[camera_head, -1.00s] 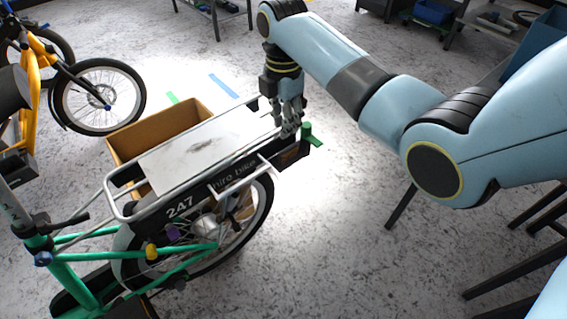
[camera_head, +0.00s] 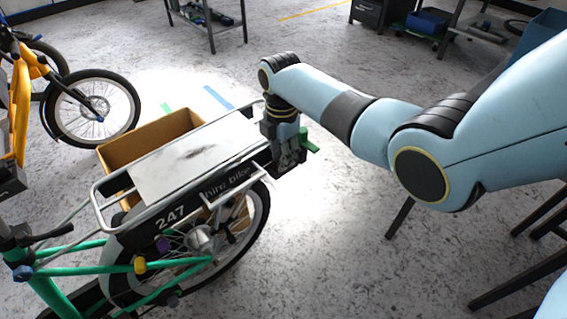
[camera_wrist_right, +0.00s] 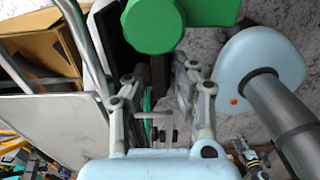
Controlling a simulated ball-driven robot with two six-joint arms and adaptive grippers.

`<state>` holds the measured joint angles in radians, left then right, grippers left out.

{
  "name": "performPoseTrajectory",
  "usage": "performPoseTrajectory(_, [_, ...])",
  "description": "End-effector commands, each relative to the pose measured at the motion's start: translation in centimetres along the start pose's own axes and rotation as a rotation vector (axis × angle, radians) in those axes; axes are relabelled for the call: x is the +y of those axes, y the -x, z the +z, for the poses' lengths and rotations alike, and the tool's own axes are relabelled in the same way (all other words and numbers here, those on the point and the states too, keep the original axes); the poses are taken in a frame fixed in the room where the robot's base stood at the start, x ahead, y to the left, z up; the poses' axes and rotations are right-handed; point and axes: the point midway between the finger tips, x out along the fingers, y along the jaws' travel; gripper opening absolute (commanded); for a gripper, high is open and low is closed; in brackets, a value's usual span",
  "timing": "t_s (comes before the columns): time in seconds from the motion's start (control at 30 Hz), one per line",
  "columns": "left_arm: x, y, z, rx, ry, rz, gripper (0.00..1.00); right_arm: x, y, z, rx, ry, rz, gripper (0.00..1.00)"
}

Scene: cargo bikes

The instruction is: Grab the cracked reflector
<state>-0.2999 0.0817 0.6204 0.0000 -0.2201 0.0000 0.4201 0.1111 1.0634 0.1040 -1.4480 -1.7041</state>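I cannot pick out the cracked reflector in either view; it may be hidden by my right gripper. My right gripper (camera_head: 287,160) points down at the rear end of the hire bike's rack (camera_head: 262,165). In the right wrist view its fingers (camera_wrist_right: 165,85) stand apart, with a gap between them and nothing clearly held. A green part (camera_head: 308,142) sticks out at the rack's rear, just right of the gripper. It shows as a rounded green block (camera_wrist_right: 150,25) ahead of the fingers in the right wrist view.
A grey plate (camera_head: 195,155) lies on the rack. A cardboard box (camera_head: 130,152) stands behind the bike. A yellow bike (camera_head: 20,110) is at the far left. A metal bench (camera_head: 210,25) stands at the back. The floor right of the rack is mostly clear.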

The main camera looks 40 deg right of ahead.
Motion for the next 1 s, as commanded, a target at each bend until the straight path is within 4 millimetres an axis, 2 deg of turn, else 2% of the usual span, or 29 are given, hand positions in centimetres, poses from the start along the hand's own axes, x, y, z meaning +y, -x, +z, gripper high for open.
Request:
performPoseTrajectory(0.1, [0.0, 0.1, 0.0, 0.0, 0.0, 0.0, 0.4, 0.0, 0.1, 0.0, 0.0, 0.0, 0.001, 0.23])
performPoseTrajectory(0.3, [0.1, 0.1, 0.0, 0.0, 0.001, 0.002, 0.4, 0.0, 0.1, 0.0, 0.0, 0.0, 0.0, 0.0])
performPoseTrajectory(0.67, [0.2, 0.2, -0.1, 0.001, 0.001, 0.002, 0.4, 0.0, 0.5, 0.0, 0.0, 0.0, 0.001, 0.0])
performPoseTrajectory(0.87, [0.1, 1.2, -0.3, 0.004, 0.001, 0.002, 0.4, 0.1, 2.9, 0.0, -0.001, -0.001, 0.005, 0.0])
performPoseTrajectory(1.0, [0.0, 2.3, -0.6, 0.008, 0.002, 0.002, 0.4, 0.1, 6.2, 0.1, -0.001, -0.001, 0.005, 0.0])
